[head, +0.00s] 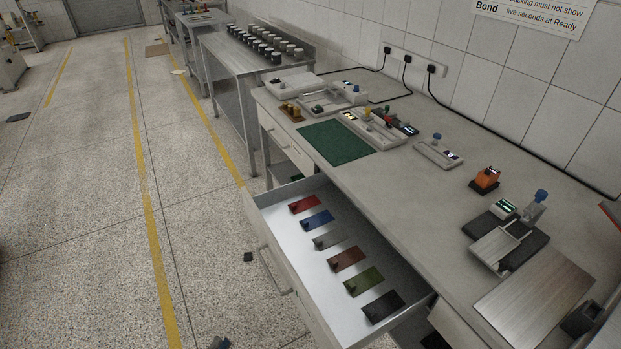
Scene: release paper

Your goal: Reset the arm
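My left gripper (220,343) shows only as a small dark tip at the bottom edge, over the floor and left of the open drawer. It touches nothing that I can see, and most of it is cut off, so its opening is hidden. I cannot make out my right gripper. The drawer (262,207) is pulled out from the bench and holds a row of flat plates with small dark knobs: a red plate (304,204), a blue plate (317,220), a grey one, a brown one, an olive one (364,281) and a black one (383,306).
The bench (420,205) carries a green mat (338,141), an orange device (485,179), a scale-like fixture (500,245) and a metal plate (535,303). A dark block (583,318) stands at the lower right. The open drawer juts over the floor. The floor at left is mostly clear.

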